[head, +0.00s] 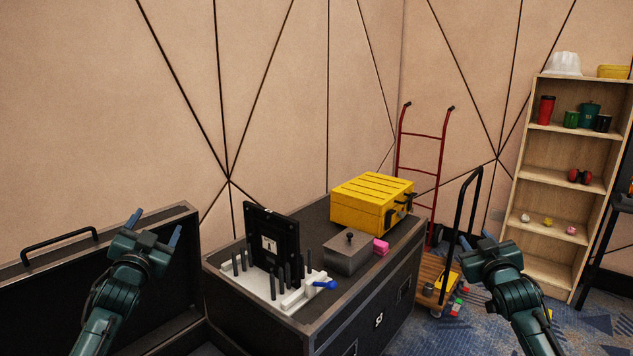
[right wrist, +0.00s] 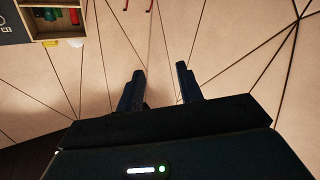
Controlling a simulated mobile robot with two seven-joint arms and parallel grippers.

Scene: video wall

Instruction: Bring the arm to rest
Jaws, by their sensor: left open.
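My left gripper (head: 155,226) is raised at the left in the head view, in front of the open black case. Its two blue-tipped fingers stand apart and nothing is between them. My right gripper (head: 477,238) is raised at the right in the head view, between the flight case and the shelf. In the right wrist view my right gripper (right wrist: 160,72) shows two dark fingers set apart, with only the wall behind them. Both grippers are empty and touch nothing that I can see.
A red hand truck (head: 438,170) and a wooden shelf (head: 545,160) stand behind right.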

